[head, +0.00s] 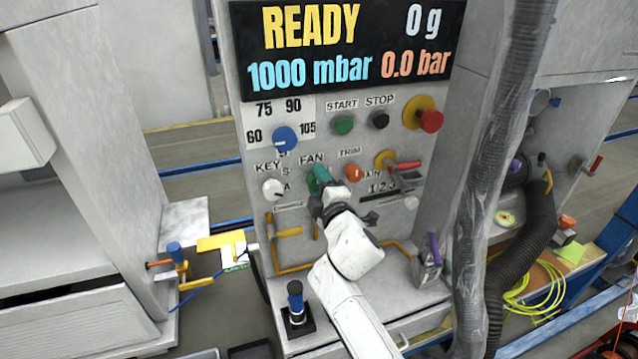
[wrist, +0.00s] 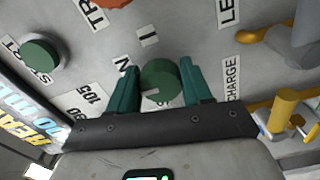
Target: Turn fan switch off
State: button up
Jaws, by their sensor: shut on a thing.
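The fan switch (wrist: 160,80) is a round dark green knob on the grey panel, seen in the wrist view between my two green fingers. A short pale mark shows on its face. My gripper (wrist: 158,64) is shut on it, one finger on each side. In the head view my gripper (head: 319,178) is at the panel just below the FAN label (head: 312,159), and it hides the knob. A label with a single stroke (wrist: 148,36) is beside the knob in the wrist view.
Close by are a white key knob (head: 273,189), a blue dial (head: 285,138), an orange trim knob (head: 354,173) and a red-handled valve (head: 405,166). Green start (head: 344,125), black stop (head: 379,120) and red emergency buttons (head: 431,121) sit above. A thick hose (head: 490,170) hangs at right.

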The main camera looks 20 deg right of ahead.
jog(key=o, duration=1)
jog(key=s+p, duration=0.1)
jog(key=s, duration=0.9)
jog(key=shift+s, duration=0.4)
jog(key=shift+f, duration=0.1)
jog(key=s+d+f+m+g+h, duration=0.1)
jog(key=s+d+f+m+g, duration=0.2)
jog(key=s+f+m+g, duration=0.35)
jog(key=s+d+f+m+g+h, duration=0.1)
jog(key=s+d+f+m+g, duration=0.25)
jog(key=s+f, duration=0.65)
jog(key=s+f+m+g, duration=0.1)
jog(key=s+m+g, duration=0.1)
jog(key=s, duration=0.5)
jog(key=s+f+m+g+y, duration=0.1)
jog(key=s+f+m+g, duration=0.1)
jog(key=s, duration=0.6)
jog(key=s+d+f+m+g, duration=0.1)
jog(key=s+m+g, duration=0.1)
jog(key=s, duration=0.5)
jog(key=shift+s+f+m+g+y, duration=0.2)
jog(key=shift+m+g+y, duration=0.1)
jog(key=shift+g+y, duration=0.15)
